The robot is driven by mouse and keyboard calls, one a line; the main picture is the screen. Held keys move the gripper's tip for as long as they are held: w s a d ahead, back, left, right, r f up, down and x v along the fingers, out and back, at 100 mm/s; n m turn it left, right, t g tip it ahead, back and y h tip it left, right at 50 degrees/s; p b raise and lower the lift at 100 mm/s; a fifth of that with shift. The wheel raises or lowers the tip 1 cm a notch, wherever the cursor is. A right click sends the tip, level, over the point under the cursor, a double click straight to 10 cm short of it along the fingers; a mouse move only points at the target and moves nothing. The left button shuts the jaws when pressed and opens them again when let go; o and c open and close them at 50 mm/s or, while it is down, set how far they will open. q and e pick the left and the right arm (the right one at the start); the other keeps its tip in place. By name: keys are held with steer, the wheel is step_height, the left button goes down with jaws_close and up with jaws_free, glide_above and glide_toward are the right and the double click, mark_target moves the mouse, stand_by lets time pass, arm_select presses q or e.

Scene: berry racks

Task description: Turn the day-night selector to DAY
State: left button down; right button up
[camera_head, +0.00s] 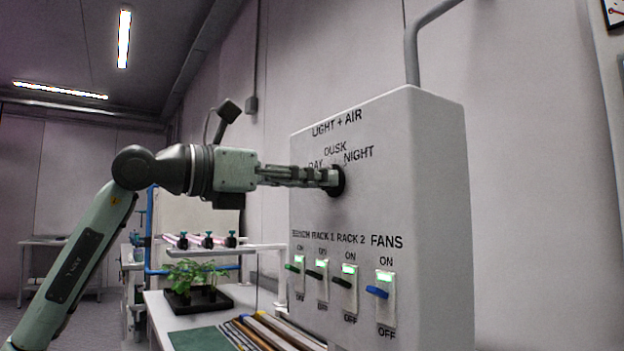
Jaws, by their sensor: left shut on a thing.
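A pale grey control box (438,215) labelled LIGHT + AIR stands at the right of the head view. The day-night selector (339,183) is a dark round knob on its front, under the words DAY, DUSK and NIGHT. My left gripper (326,177) reaches it from the left, level, and is shut on the knob. The fingers cover most of the knob, so I cannot tell which word its pointer faces. My right gripper is out of view.
Below the selector are several lever switches, including the blue FANS lever (377,292), with lit green windows. A bench (160,316) at the lower left holds a plant in a black tray (228,300) and a green mat (202,340). A grey conduit (411,55) rises from the box.

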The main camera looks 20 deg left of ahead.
arm_select(q)
steer(key=shift+f+n, duration=0.1)
steer(key=shift+n, duration=4)
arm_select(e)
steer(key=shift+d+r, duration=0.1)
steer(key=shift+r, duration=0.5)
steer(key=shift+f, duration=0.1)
arm_select(q)
steer(key=c, duration=1.2)
jaws_free()
